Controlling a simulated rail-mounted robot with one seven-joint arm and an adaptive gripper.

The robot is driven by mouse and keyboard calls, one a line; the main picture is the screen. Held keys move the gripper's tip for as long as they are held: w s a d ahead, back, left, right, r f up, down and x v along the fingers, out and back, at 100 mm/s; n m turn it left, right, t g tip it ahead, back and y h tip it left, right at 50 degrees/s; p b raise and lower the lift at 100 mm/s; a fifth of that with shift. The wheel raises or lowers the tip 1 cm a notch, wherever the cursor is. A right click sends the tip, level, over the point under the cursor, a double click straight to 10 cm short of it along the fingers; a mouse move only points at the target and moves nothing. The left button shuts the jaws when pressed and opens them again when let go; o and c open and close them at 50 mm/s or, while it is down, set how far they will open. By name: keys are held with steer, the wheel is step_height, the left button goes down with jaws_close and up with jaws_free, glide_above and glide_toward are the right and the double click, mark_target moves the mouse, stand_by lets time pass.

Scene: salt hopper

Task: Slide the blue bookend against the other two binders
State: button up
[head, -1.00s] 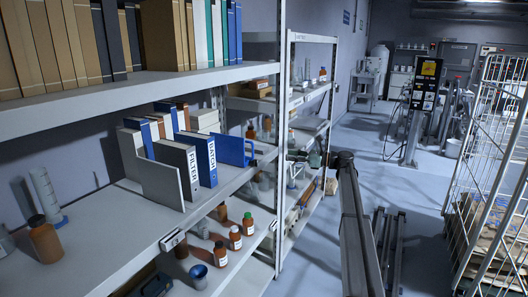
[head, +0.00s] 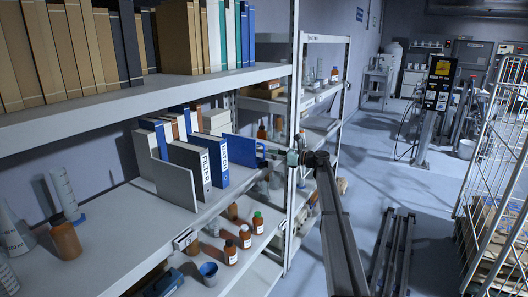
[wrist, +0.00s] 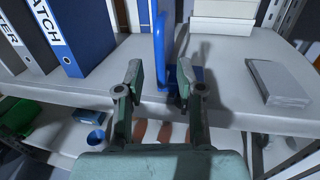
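The blue bookend (head: 246,149) stands upright on the middle shelf, right of the blue BATCH binder (head: 215,158) and the grey FILTER binder (head: 191,162). In the wrist view the bookend (wrist: 159,42) shows as a thin upright frame, with a clear gap between it and the BATCH binder (wrist: 75,38). My gripper (head: 297,158) is at the shelf's front edge, right of the bookend. In the wrist view its fingers (wrist: 160,76) are open and spread, with the bookend's upright ahead between them. I cannot see contact.
A grey bookend (head: 172,182) stands left of the FILTER binder. White boxes (wrist: 222,22) are behind and a grey block (wrist: 277,80) lies to the right. The upper shelf (head: 150,88) hangs above; orange bottles (head: 246,237) stand below. A shelf post (head: 294,100) is near my arm.

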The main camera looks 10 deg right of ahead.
steer(key=shift+p+x, duration=0.35)
steer(key=shift+x, duration=1.55)
jaws_close()
